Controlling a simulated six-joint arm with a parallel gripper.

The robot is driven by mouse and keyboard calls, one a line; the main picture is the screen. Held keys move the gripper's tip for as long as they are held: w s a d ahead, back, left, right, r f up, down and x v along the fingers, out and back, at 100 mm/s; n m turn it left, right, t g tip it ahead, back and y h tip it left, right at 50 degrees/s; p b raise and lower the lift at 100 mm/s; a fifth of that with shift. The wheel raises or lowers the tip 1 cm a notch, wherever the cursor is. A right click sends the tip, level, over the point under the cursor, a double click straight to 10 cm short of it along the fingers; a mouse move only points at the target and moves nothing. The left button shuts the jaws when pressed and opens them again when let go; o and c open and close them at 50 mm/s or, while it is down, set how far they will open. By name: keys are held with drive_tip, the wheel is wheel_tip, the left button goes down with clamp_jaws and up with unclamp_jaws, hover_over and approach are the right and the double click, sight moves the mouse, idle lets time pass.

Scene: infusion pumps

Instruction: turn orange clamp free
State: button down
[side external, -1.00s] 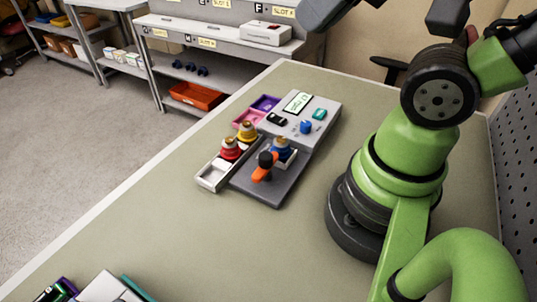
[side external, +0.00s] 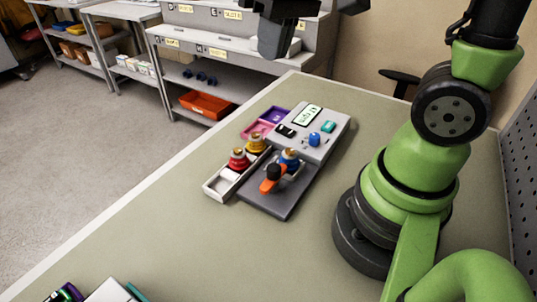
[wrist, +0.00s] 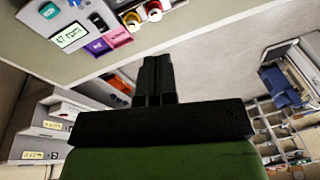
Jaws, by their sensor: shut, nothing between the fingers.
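The orange clamp (side external: 270,180) is a lever with a dark round knob, on the dark grey front plate of the pump in the side external view. A blue-bodied syringe or vial part (side external: 289,160) with a tan top stands right beside it. The pump (side external: 322,140) is a light grey box with a small display, a blue knob and a teal button; it also shows upside down in the wrist view (wrist: 85,18). My gripper (wrist: 156,62) is shut and empty. It hangs high above the table's far edge, well away from the clamp; the clamp is not in the wrist view.
A white tray (side external: 212,190) left of the plate holds a red and a yellow vial (side external: 256,142). Purple and pink bins (side external: 258,130) lie behind them. Shelving with an orange bin (side external: 204,105) stands beyond the table. The table front is mostly clear.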

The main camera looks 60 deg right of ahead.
sight(274, 174)
drive_tip(key=w+d+f+n+g+h, duration=0.1)
drive_tip(key=w+f+g, duration=0.2)
drive_tip(key=f, duration=0.4)
drive_tip(key=w+d+f+n+g, duration=0.1)
drive_tip(key=w+f+g, duration=0.2)
drive_tip(key=f, duration=0.4)
drive_tip(key=x, duration=1)
drive_tip(key=shift+s+d+r, duration=0.1)
drive_tip(key=shift+s, duration=0.1)
